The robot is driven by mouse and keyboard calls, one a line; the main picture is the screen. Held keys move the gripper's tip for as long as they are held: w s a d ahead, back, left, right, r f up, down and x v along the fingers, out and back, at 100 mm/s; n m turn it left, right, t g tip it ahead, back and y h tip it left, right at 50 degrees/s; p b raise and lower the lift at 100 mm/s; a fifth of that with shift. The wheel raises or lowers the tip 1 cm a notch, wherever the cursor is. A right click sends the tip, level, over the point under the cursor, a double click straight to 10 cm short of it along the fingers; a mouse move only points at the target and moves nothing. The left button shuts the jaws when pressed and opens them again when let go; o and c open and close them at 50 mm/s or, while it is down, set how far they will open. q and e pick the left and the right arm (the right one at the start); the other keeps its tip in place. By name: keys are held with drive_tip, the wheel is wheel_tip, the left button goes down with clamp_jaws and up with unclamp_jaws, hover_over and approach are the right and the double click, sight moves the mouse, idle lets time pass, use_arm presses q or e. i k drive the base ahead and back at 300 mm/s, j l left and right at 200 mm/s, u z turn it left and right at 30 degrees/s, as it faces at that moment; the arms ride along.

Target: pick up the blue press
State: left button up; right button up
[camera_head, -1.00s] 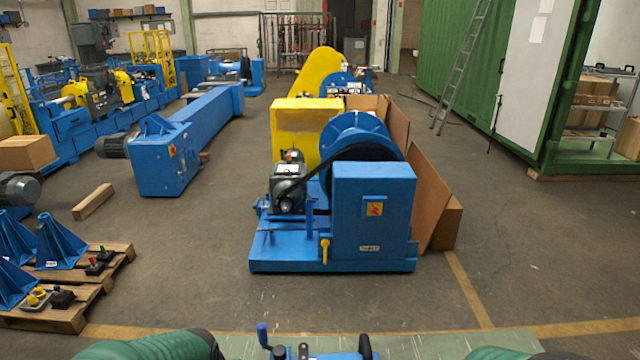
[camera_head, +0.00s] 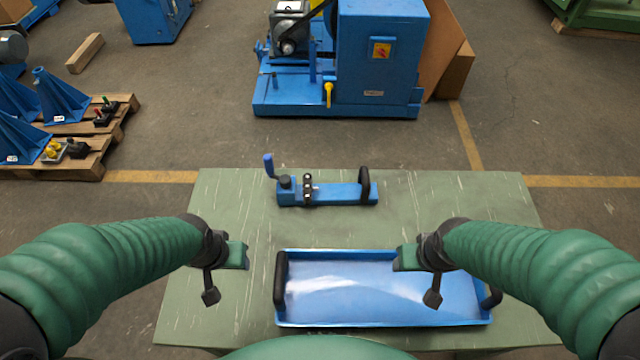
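The blue press (camera_head: 336,194) lies on the far middle part of the green table (camera_head: 225,210). It is a flat blue bar with a blue crank handle at its left end, a dark clamp, and a black upright handle at its right end. My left gripper (camera_head: 222,275) hangs over the table's left side, nearer than the press and to its left. My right gripper (camera_head: 420,276) is over the blue tray (camera_head: 384,318), nearer than the press and to its right. Neither gripper touches the press.
The blue tray with black end handles takes up the near middle of the table. Beyond the table stand a large blue machine (camera_head: 380,65) and a wooden pallet (camera_head: 92,150) with blue stands. The table is clear to the left and right of the press.

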sight(364, 191)
drive_tip(key=l+u, duration=0.15)
drive_tip(key=u, duration=0.3)
drive_tip(key=l+u, duration=0.1)
drive_tip(key=u, duration=0.3)
drive_tip(key=l+u, duration=0.1)
drive_tip(key=u, duration=0.35)
drive_tip(key=k+l+u, duration=0.1)
drive_tip(key=u, duration=0.3)
